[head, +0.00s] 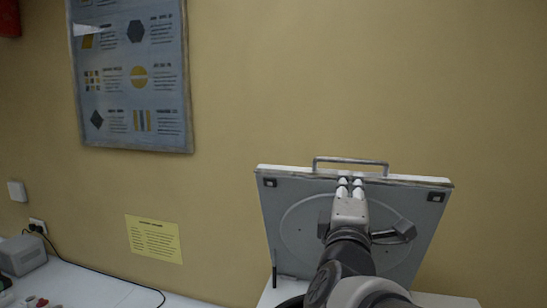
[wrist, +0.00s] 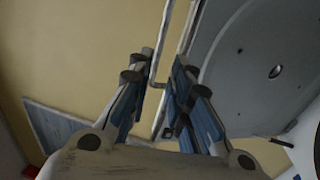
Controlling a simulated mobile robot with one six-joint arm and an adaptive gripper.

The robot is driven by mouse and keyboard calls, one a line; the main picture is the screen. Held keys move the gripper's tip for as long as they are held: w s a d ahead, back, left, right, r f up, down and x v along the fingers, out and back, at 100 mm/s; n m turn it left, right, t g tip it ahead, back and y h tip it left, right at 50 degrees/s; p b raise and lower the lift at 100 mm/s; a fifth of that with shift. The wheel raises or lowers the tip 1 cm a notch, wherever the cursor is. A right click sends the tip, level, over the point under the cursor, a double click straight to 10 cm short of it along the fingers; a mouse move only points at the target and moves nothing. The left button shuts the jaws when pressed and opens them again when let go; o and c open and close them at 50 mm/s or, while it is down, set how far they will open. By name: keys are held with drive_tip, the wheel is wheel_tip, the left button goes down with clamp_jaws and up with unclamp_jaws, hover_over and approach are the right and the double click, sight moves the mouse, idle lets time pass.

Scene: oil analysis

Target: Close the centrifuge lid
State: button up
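The centrifuge lid (head: 285,215) stands raised and tilted back near the wall, its grey inner face with a round disc towards me. A metal handle (head: 330,160) sticks up from its top edge. My gripper (head: 350,183) is in front of the lid, fingertips near the top edge just below the handle. In the wrist view the fingers (wrist: 165,72) are apart, with part of the handle (wrist: 166,35) and the lid's edge showing in the gap. The lid's inner face (wrist: 245,65) fills the right. Contact cannot be told. My arm hides the lid's lower middle and most of the centrifuge body (head: 450,301).
A yellow wall stands close behind the lid. A framed poster (head: 135,120) and a yellow notice (head: 154,239) hang on it. A white bench (head: 90,290) runs to the left, with a grey box (head: 22,256) and a black cable (head: 105,274).

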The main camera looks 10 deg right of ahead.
sight(350, 162)
drive_tip(key=p+x, duration=0.1)
drive_tip(key=x, duration=1.2)
drive_tip(key=shift+w+r+p, duration=0.1)
drive_tip(key=shift+w+p, duration=0.1)
drive_tip(key=shift+p, duration=0.2)
drive_tip(key=shift+c, duration=0.3)
clamp_jaws()
